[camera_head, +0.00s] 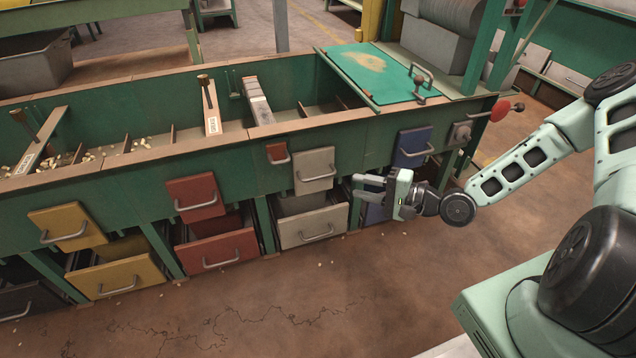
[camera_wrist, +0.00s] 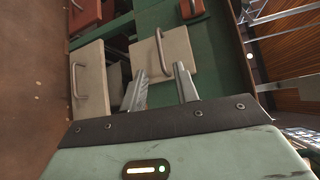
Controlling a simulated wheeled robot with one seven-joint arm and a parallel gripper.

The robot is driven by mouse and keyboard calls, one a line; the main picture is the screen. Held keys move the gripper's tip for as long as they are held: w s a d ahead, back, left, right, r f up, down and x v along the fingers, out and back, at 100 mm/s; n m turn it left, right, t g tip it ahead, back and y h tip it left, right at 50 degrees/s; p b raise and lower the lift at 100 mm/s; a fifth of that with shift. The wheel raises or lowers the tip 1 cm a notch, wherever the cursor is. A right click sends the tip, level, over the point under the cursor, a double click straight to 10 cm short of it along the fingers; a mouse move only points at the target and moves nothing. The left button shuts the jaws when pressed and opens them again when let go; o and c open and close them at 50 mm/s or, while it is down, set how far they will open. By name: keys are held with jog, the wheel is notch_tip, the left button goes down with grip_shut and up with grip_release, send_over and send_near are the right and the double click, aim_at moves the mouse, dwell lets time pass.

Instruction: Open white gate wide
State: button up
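The white gate (camera_head: 316,162) is an off-white panel with a metal bar handle on the front of the green hopper bench. It covers the opening above a white drawer (camera_head: 303,230). In the wrist view the white gate (camera_wrist: 178,58) shows turned sideways, with its handle (camera_wrist: 160,46) just beyond my fingertips. My gripper (camera_head: 358,187) is to the right of the gate and slightly lower, with its fingers pointing left. In the wrist view my gripper (camera_wrist: 159,73) has its two fingers spread and nothing between them. I cannot tell how far the fingertips are from the gate.
Red (camera_head: 193,198) and yellow (camera_head: 68,226) gates with drawers are further left. A green lid (camera_head: 375,70) covers the bench's right end.

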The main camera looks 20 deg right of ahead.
aim_at(320, 178)
jog(key=shift+b+x, duration=2.1)
jog(key=shift+x, duration=4)
grip_shut()
